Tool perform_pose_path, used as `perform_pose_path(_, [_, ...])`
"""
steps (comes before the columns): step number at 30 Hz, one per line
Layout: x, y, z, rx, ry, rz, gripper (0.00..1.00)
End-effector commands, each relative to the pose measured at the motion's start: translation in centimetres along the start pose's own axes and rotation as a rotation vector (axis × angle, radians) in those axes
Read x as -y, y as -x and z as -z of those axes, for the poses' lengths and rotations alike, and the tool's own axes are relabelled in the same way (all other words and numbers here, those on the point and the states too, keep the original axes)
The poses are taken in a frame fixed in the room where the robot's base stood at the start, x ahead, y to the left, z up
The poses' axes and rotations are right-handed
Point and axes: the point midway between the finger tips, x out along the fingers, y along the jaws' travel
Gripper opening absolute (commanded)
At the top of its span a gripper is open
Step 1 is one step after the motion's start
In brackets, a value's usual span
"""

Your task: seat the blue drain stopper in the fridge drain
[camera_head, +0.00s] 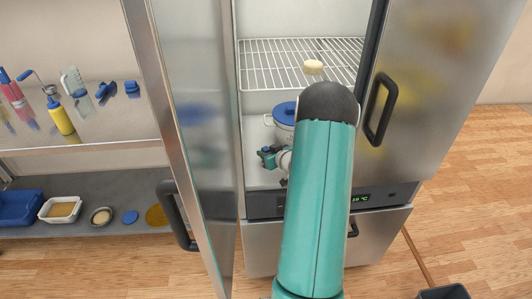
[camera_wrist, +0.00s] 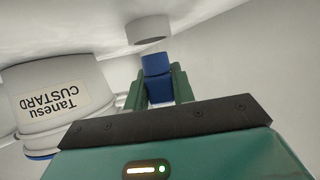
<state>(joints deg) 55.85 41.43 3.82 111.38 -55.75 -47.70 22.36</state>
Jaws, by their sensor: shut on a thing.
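The blue drain stopper (camera_wrist: 156,65) is held between the green fingers of my gripper (camera_wrist: 157,88) in the wrist view. It sticks out past the fingertips. A short pale round fitting (camera_wrist: 148,30), seemingly the fridge drain, is just beyond the stopper's end, slightly left of it in the picture. Whether they touch is unclear, and the drain opening is not visible. In the head view my gripper (camera_head: 268,158) is low inside the open fridge, partly hidden by my arm. The drain cannot be made out there.
A white tub labelled custard (camera_wrist: 55,100) appears upside down beside my gripper in the wrist view. A blue-lidded pot (camera_head: 284,113) stands behind my gripper in the head view. A wire shelf (camera_head: 270,65) is above. The open fridge door (camera_head: 195,130) is on the left.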

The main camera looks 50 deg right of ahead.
Motion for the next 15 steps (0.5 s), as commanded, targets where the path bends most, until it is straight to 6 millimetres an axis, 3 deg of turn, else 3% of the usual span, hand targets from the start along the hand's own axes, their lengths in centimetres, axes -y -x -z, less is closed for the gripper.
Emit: perform_pose_path(15, [0.0,-0.6,-1.5,0.0,0.0,0.0,0.01])
